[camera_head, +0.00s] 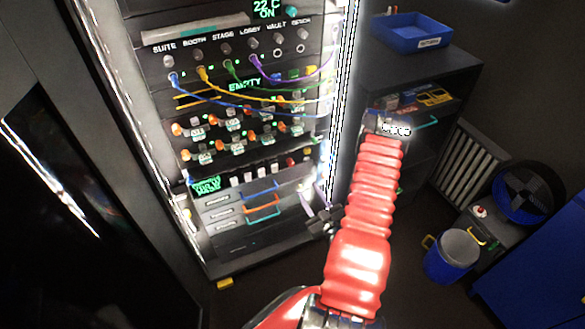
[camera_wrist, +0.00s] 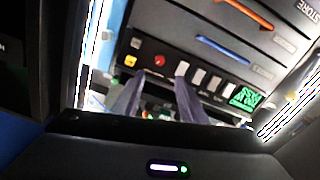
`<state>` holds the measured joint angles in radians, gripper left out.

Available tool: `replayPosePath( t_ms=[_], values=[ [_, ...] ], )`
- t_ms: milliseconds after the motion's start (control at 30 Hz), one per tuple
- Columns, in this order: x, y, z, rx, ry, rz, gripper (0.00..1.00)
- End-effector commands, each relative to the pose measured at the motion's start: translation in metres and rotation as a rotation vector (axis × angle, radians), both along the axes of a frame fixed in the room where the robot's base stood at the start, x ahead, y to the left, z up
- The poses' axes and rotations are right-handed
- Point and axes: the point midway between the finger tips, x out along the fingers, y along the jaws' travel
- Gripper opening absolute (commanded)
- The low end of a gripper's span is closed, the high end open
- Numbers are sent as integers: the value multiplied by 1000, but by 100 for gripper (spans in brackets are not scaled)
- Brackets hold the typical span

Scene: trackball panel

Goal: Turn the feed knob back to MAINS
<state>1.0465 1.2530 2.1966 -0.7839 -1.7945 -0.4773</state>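My gripper (camera_wrist: 161,76) is open in the wrist view, its two purple-grey fingers apart with a gap between them. In the head view my gripper (camera_head: 313,199) is in front of the lower right edge of the rack, partly beside my red arm. A red knob (camera_wrist: 162,61) shows between and just beyond the fingertips in the wrist view; contact cannot be told. It also shows small in the head view (camera_head: 290,162). A yellow part (camera_wrist: 131,62) sits beside it. I cannot read a MAINS label or tell which control is the feed knob, or its setting.
White switches (camera_wrist: 197,78) and a green display (camera_wrist: 246,98) share the panel. Drawers with blue (camera_head: 261,190) and orange (camera_head: 263,209) handles lie below it. Coloured cables (camera_head: 250,95) hang across the rack higher up. A dark cabinet (camera_head: 440,75) stands to the right.

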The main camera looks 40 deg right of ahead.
Motion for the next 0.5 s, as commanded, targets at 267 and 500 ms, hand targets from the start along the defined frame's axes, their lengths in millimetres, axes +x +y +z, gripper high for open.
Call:
replayPosePath(
  t_ms=[267, 500],
  values=[
    [5, -1, 0, -1, 2, 2, 38],
    [30, -7, 1, -2, 0, 5, 38]
  ],
)
